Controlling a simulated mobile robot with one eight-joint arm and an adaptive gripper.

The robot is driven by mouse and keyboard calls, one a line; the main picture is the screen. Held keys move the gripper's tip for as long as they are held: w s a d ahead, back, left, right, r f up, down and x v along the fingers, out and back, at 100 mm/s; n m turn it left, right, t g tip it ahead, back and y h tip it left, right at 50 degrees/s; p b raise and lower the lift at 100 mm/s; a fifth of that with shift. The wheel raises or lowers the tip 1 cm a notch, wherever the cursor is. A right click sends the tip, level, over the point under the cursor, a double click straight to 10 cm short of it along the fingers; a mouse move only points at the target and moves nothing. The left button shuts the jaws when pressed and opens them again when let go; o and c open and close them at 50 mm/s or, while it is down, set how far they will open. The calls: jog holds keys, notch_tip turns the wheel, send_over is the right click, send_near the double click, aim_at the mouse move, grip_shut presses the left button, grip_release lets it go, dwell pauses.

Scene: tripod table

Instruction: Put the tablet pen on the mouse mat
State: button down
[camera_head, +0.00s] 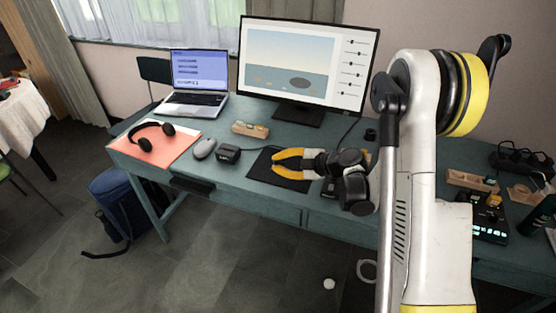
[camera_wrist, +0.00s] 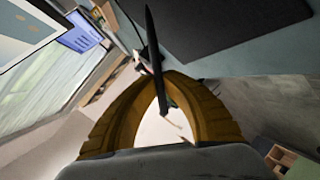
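The tablet pen (camera_wrist: 155,55) is a thin dark stick in the wrist view. My gripper (camera_wrist: 168,78) has yellow fingers whose tips close on the pen, with its long end reaching past them. In the head view my gripper (camera_head: 276,164) is over the black mat, pointing left. The pen cannot be made out there. The black mouse mat (camera_head: 262,165) lies at the table's front edge, partly hidden by my fingers. A dark mat (camera_wrist: 225,22) also fills the upper right of the wrist view, apart from the pen in the picture.
Left of the mat are a black box (camera_head: 229,154), a grey mouse (camera_head: 204,148) and headphones (camera_head: 153,130) on a red pad (camera_head: 168,150). A wooden holder (camera_head: 250,129) and the monitor (camera_head: 304,62) stand behind. A laptop (camera_head: 195,88) is at the back left.

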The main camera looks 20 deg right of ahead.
jog(key=c, duration=1.2)
grip_release()
jog(key=shift+r+p, duration=2.85)
jog(key=shift+r, duration=1.7)
